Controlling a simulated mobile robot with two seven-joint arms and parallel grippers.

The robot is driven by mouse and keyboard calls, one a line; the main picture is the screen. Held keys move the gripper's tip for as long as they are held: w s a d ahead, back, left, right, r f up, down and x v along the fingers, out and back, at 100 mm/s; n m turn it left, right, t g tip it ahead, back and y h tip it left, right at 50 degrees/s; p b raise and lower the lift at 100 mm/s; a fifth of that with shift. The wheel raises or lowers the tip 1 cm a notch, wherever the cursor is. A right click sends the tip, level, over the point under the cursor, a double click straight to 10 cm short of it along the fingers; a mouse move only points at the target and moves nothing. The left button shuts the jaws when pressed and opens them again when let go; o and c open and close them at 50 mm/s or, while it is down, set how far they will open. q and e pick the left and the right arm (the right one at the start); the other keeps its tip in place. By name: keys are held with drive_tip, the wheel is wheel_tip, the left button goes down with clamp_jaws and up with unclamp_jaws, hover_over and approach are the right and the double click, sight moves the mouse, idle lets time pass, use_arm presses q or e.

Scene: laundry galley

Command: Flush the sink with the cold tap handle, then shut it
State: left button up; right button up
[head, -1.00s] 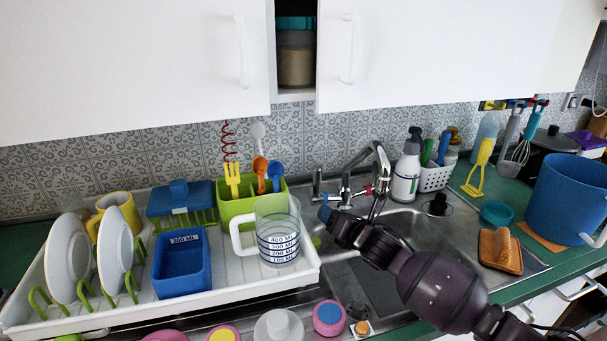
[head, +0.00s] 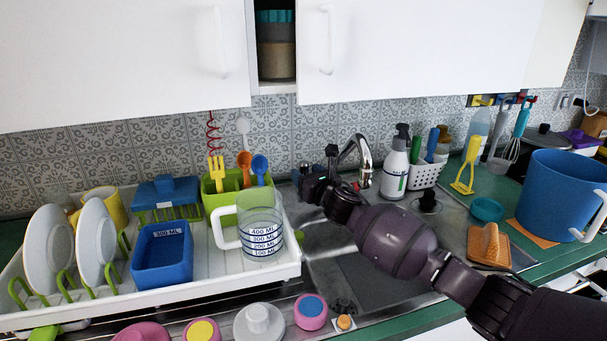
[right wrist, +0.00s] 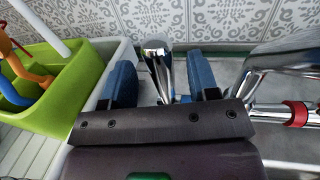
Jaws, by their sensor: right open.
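The chrome mixer tap (head: 358,148) stands at the back of the steel sink (head: 340,235). In the right wrist view, a chrome lever handle (right wrist: 158,58) stands between my right gripper's (right wrist: 162,82) two blue fingers, with gaps at both sides. Another chrome tap part with a red ring (right wrist: 297,113) is to the right. In the head view, my right gripper (head: 315,168) is open over the left side of the tap and hides that handle and any colour mark on it. I see no water stream. My left gripper is not in view.
A white dish rack (head: 215,275) with plates, a blue tub and a measuring jug (head: 260,235) stands close left of the sink. A green utensil caddy (right wrist: 60,75) is left of the gripper. A soap bottle (head: 395,172) and white basket (head: 425,174) stand right of the tap.

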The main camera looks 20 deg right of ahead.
drive_tip(key=shift+w+a, duration=0.2)
drive_tip(key=shift+w, duration=0.75)
drive_tip(key=shift+r, duration=0.1)
clamp_jaws()
drive_tip(key=shift+s+f+b, duration=0.1)
drive_tip(key=shift+f+b, duration=0.25)
drive_tip(key=shift+b, duration=0.15)
drive_tip(key=shift+s+f+t+b, duration=0.15)
drive_tip(key=shift+t+b, duration=0.15)
drive_tip(key=shift+b, duration=0.1)
drive_tip(key=shift+s, duration=0.1)
drive_tip(key=shift+s+r+t+b, duration=0.15)
drive_tip(key=shift+r+t+b, duration=0.05)
drive_tip(key=shift+t+b, duration=0.25)
drive_tip(key=shift+r, duration=0.2)
